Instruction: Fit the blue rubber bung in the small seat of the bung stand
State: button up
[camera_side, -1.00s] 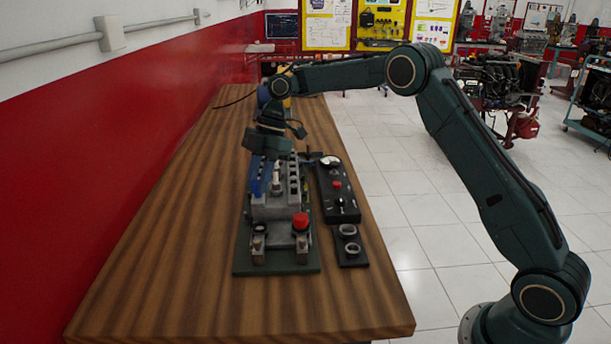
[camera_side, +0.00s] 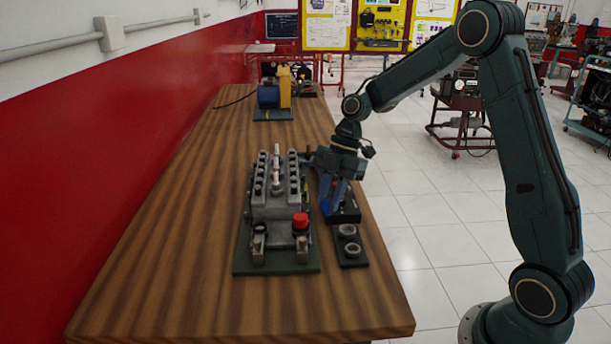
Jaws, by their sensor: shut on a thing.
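My gripper (camera_side: 333,206) points down over the black gauge panel, right of the engine block, and is shut on the blue rubber bung. The bung is hard to make out among the blue fingers, which largely hide it. The bung stand (camera_side: 361,262) is a small black plate on the table, just in front of that panel and nearer the camera than my gripper. It has two grey ring seats, a rear one (camera_side: 347,231) and a front one (camera_side: 351,249), both empty-looking. Their size difference is hard to judge here.
The engine trainer (camera_side: 272,205) with a red cap (camera_side: 300,220) stands left of the stand. The gauge panel (camera_side: 350,216) is partly hidden under my gripper. A blue and yellow machine (camera_side: 275,97) stands at the back. The table's right edge is close to the stand.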

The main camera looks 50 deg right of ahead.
jog(key=s+d+f, duration=0.1)
jog(key=s+d, duration=0.1)
jog(key=s, duration=0.4)
jog(key=shift+s+f, duration=0.3)
jog(key=shift+f, duration=0.2)
jog(key=shift+f, duration=2.5)
jog(key=shift+f, duration=0.95)
dwell(1.3)
jog(key=o, duration=1.4)
jog(key=shift+o, duration=0.2)
jog(key=shift+r, duration=0.1)
